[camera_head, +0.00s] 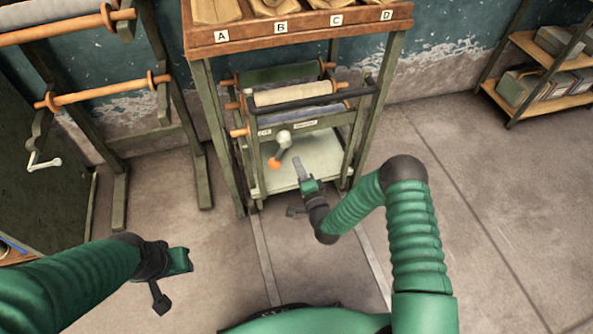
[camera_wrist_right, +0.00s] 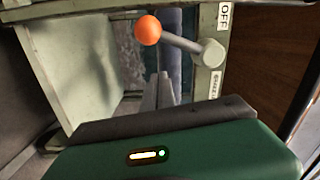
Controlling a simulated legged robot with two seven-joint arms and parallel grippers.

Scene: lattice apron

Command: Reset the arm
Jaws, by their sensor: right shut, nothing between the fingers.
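My right arm (camera_head: 412,230) is green with black joints and reaches from the lower right toward the roller machine. My right gripper (camera_head: 299,168) is shut and empty, in front of the machine's pale lower tray. In the right wrist view its fingers (camera_wrist_right: 158,92) lie together, just below an orange lever knob (camera_wrist_right: 149,30); I see no clear contact. The lever (camera_wrist_right: 185,42) runs right to a grey pivot beside a label reading OFF. My left arm (camera_head: 75,280) comes in from the left. My left gripper (camera_head: 185,259) hangs over the floor, its fingers unclear.
The roller machine (camera_head: 294,95) stands under a wooden shelf (camera_head: 300,24) with labels A to D. A rack with rollers (camera_head: 100,93) is at the left. Shelves with boxes (camera_head: 540,75) stand at the far right. The floor (camera_head: 480,190) at the right is clear.

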